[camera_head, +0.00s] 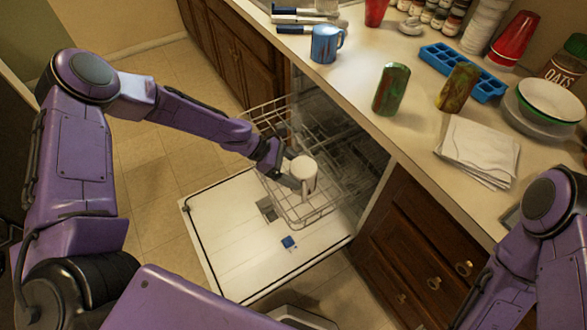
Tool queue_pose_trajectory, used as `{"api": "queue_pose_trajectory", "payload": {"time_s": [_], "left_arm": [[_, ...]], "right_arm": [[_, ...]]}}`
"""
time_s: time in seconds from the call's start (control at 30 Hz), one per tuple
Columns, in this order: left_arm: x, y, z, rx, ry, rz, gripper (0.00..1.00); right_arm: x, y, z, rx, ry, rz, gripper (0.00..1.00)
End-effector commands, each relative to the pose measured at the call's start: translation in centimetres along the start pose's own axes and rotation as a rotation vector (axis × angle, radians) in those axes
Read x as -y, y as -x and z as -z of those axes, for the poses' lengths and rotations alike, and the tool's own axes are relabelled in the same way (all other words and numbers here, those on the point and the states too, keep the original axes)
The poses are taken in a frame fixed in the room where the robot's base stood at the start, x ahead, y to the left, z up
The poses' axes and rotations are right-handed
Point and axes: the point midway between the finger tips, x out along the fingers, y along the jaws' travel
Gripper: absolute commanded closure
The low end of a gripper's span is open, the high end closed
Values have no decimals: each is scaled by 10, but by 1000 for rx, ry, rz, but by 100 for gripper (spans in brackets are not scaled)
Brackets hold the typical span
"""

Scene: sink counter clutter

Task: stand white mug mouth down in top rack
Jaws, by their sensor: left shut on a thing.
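The white mug (303,173) is at the front part of the pulled-out top rack (322,213) of the dishwasher. A pale round face of the mug points up; I cannot tell for sure whether it is the base or the mouth. My left gripper (291,181) reaches in from the left and is shut on the mug at its left side. I cannot tell whether the mug touches the rack wires. My right arm shows at the lower right, but its gripper is out of view.
The dishwasher door (229,240) lies open below the rack. The counter above holds a blue mug (326,44), a green can (391,89), a second can (457,87), a blue ice tray (464,72), napkins (477,152) and a bowl (550,103). The floor at left is clear.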

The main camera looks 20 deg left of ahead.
Motion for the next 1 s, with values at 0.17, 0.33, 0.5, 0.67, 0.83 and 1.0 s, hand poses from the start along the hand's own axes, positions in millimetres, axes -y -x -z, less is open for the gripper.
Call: {"api": "queue_pose_trajectory", "payload": {"time_s": [0.17,0.33,0.5,0.67,0.83,1.0], "left_arm": [[-1,-11,13,0,0,1,53],[-2,-25,28,1,-1,1,53],[-3,-38,44,1,-1,1,53],[-4,-48,56,1,-1,1,53],[-4,-52,62,-2,0,1,53],[-4,-51,64,-3,2,0,53]], "right_arm": [[1,-13,-5,0,0,0,0],[2,-27,-11,0,0,0,0],[4,-42,-17,0,0,0,0],[5,-52,-22,0,0,0,0],[5,-56,-23,0,0,0,0],[5,-55,-23,0,0,0,0]]}}
